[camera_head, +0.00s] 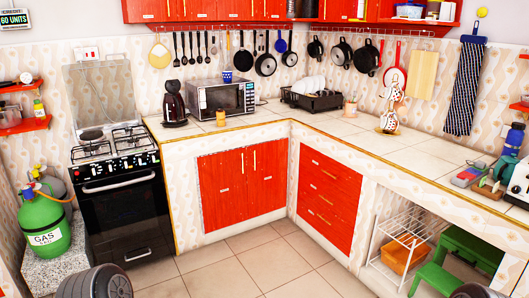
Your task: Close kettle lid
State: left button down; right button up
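A white appliance (518,184) stands at the far right end of the tiled counter, cut off by the picture's edge. It may be the kettle, but its lid and its full shape cannot be made out. No other thing on the counter or stove is clearly a kettle. Dark rounded parts at the bottom left and bottom right look like my own arms. Neither gripper's fingers show, so I cannot see them near any object.
An L-shaped counter (345,138) holds a black coffee maker (174,105), a microwave (223,97) and a dish rack (311,98). A black stove (120,190) and green gas cylinder (43,225) stand at left. A green step stool (440,278) stands at right. The middle floor is clear.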

aim_at(173, 87)
jog(key=i, duration=4.1)
jog(key=u, duration=0.55)
